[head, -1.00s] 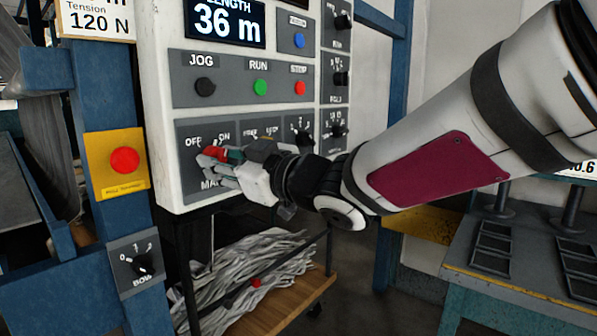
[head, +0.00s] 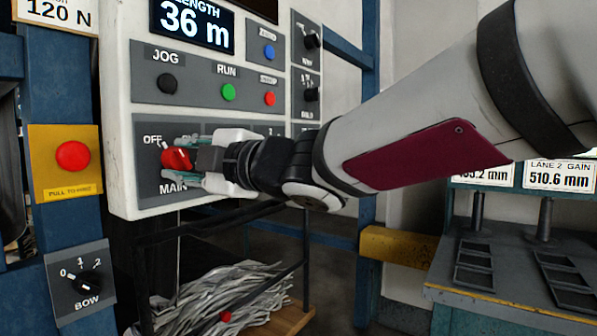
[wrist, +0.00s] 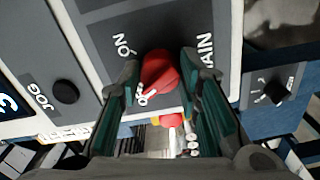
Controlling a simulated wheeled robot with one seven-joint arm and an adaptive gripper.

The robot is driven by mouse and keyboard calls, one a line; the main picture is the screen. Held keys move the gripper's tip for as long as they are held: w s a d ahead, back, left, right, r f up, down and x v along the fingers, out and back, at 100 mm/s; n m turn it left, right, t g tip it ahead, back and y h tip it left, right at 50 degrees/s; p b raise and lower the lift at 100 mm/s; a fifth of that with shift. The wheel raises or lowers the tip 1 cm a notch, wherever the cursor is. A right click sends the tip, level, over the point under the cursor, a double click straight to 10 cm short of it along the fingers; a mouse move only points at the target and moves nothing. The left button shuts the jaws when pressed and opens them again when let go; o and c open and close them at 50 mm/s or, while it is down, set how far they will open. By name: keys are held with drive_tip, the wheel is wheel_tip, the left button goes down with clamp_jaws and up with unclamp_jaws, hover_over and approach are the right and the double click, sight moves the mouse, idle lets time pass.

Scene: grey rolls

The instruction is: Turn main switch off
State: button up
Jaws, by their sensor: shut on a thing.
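The main switch is a red knob (head: 177,158) on the grey lower plate of the white control panel, above a MAIN label. Its white mark points up and left toward the OFF label (head: 152,138) in the head view. The ON label is hidden there behind my gripper but shows in the wrist view (wrist: 122,45). My gripper (head: 188,160) reaches in from the right and is shut on the red knob. In the wrist view, my gripper (wrist: 161,75) has one finger on either side of the red knob (wrist: 158,72).
Black JOG (head: 167,83), green RUN (head: 228,92) and red STOP (head: 269,98) buttons sit above. A red stop button (head: 73,156) on a yellow plate and a BOW knob (head: 86,280) are on the blue post at left. Below is a shelf with grey strips (head: 215,300).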

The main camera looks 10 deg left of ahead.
drive_tip(key=shift+n+b, duration=0.7)
drive_tip(key=shift+n, duration=0.8)
drive_tip(key=o, duration=1.2)
drive_tip(key=shift+c, duration=0.2)
drive_tip(key=v, duration=1.2)
